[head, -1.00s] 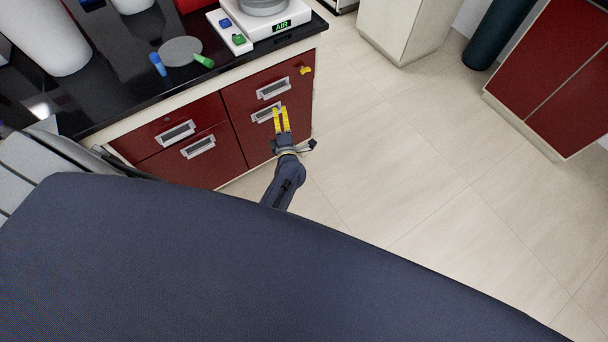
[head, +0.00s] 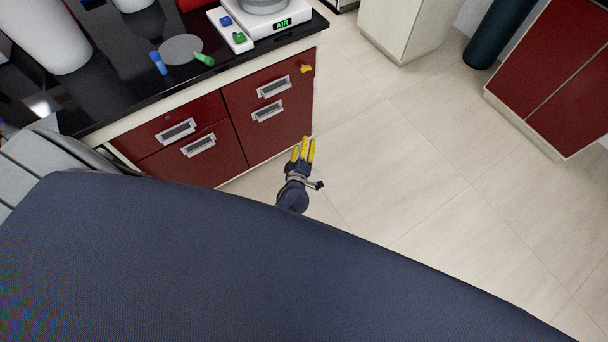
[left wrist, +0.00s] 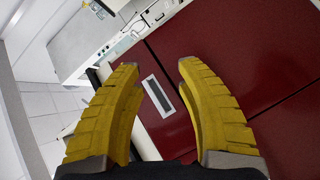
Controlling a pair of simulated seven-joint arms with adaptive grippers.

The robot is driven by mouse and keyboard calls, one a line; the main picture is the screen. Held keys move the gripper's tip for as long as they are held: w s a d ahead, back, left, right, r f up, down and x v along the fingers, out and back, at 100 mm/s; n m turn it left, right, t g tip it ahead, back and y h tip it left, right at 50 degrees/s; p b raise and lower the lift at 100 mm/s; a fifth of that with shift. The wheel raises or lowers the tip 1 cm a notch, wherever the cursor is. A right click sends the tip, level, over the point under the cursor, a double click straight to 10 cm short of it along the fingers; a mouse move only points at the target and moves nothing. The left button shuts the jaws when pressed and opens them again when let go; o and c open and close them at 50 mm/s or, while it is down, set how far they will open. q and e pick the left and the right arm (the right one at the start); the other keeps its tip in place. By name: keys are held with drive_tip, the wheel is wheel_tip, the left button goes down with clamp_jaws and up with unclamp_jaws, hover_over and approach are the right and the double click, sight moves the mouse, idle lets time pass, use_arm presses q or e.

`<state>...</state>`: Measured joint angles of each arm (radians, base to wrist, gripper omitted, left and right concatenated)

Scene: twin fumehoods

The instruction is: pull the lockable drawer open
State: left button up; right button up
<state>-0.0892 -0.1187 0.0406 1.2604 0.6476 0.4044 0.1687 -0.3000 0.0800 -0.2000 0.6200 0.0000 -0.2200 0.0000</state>
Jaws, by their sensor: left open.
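The red drawer fronts sit under the black counter. The upper right drawer (head: 244,98) has a metal handle (head: 274,87) and a small yellow piece (head: 306,69), perhaps a key, at its right. It looks shut. My left gripper (head: 303,142) is open and empty, apart from the drawers, low and to the right of their handles in the head view. In the left wrist view its yellow fingers (left wrist: 155,75) frame a handle (left wrist: 158,95) beyond them; I cannot tell which drawer it belongs to. My right gripper is not in view.
Below is another drawer handle (head: 267,110), with two more drawers (head: 176,131) to the left. A balance (head: 265,22), a blue tube (head: 158,63) and a green tube (head: 204,59) are on the counter (head: 110,85). The floor (head: 410,150) to the right is clear.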

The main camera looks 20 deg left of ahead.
sight(276, 93)
use_arm(q)
drive_tip(key=s+d+f+m+g+h, duration=0.2)
drive_tip(key=s+d+f+m, duration=0.1)
drive_tip(key=s+f+m, duration=0.2)
drive_tip(key=s+d+f+m+g+h, duration=0.3)
drive_tip(key=s+f+m, duration=0.2)
drive_tip(key=f, duration=0.9)
drive_tip(key=shift+s+d+f, duration=0.2)
drive_tip(key=shift+s+f, duration=0.1)
drive_tip(key=shift+s, duration=1.55)
drive_tip(key=w+a+r+n+t+y, duration=0.1)
drive_tip(key=w+a+r+n+t, duration=0.15)
drive_tip(key=w+r, duration=0.4)
drive_tip(key=w+a+r+n+t+y, duration=0.1)
drive_tip(key=w+r+n+t, duration=0.15)
drive_tip(key=w+r, duration=0.4)
drive_tip(key=a+r+n+y, duration=0.9)
drive_tip(key=a+r+n, duration=0.2)
drive_tip(key=r+n, duration=0.4)
drive_tip(key=shift+g, duration=0.3)
drive_tip(key=x, duration=1.6)
drive_tip(key=shift+w+f, duration=0.15)
drive_tip(key=shift+f, duration=0.05)
